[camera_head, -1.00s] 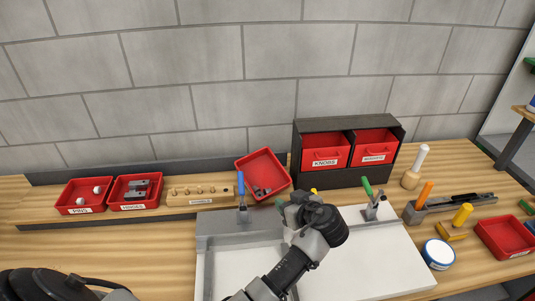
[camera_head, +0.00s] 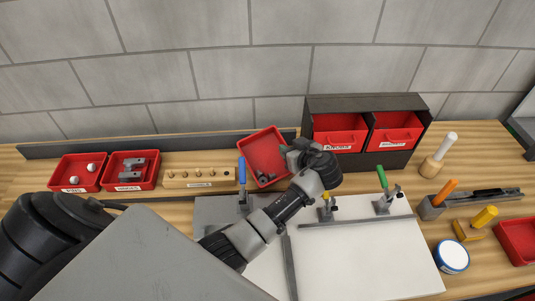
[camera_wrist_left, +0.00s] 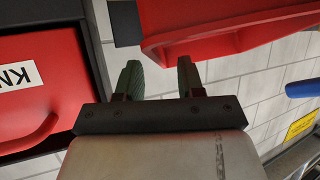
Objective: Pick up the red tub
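The red tub (camera_head: 262,152) sits askew at the back of the bench, between the wooden peg block and the black drawer cabinet. Small dark grey parts lie in its lower corner. My left gripper (camera_head: 290,156) is at the tub's right side, partly in front of its edge. In the left wrist view the two fingers (camera_wrist_left: 160,76) are apart with only wall between them. The tub (camera_wrist_left: 215,35) shows there above and to the right, its rim close to the right finger. Whether they touch is unclear. My right gripper is not in view.
The black cabinet (camera_head: 357,103) with two red drawers stands just right of the gripper. Upright clamps, blue (camera_head: 241,171), yellow (camera_head: 326,206) and green (camera_head: 382,180), stand around the white board (camera_head: 350,262). Two red bins (camera_head: 77,185) and the peg block (camera_head: 198,181) are at left.

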